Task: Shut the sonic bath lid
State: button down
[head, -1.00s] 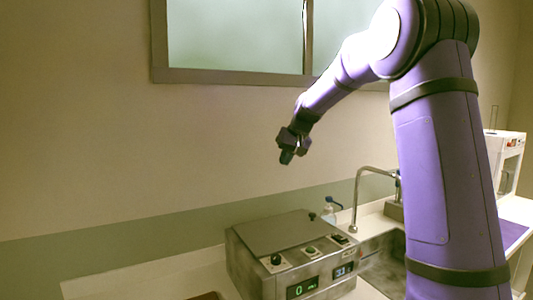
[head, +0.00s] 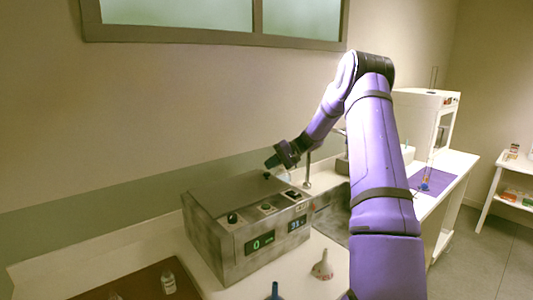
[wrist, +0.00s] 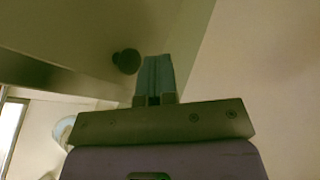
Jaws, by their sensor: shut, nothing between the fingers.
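The sonic bath (head: 232,262) is a grey metal box on the counter, with knobs and two lit displays on its front. Its flat metal lid (head: 222,193) looks level on top in the head view; I cannot tell whether a thin gap remains. A small dark knob (head: 266,175) shows at the lid's far right and also in the wrist view (wrist: 126,61). My gripper (head: 271,163) is just above and beside this knob. Its fingers are together and empty in the wrist view (wrist: 157,78). Contact with the knob is not visible.
A sink and faucet (head: 307,172) lie right of the bath. Small bottles (head: 168,281) stand on a brown tray at the lower left. A white cabinet (head: 425,115) and purple mat (head: 428,181) are farther right.

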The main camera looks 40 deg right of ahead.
aim_at(266, 173)
jog(key=shift+d+f+y, duration=0.25)
jog(key=shift+f+y, duration=0.15)
jog(key=shift+f, duration=0.9)
jog(key=shift+s+f, duration=0.1)
jog(key=shift+f, duration=0.1)
jog(key=shift+r, duration=0.1)
jog(key=shift+r, duration=0.35)
notch_tip(266, 173, up, 3)
jog(key=shift+a, duration=0.15)
jog(key=v, duration=1)
jog(key=shift+r, duration=0.4)
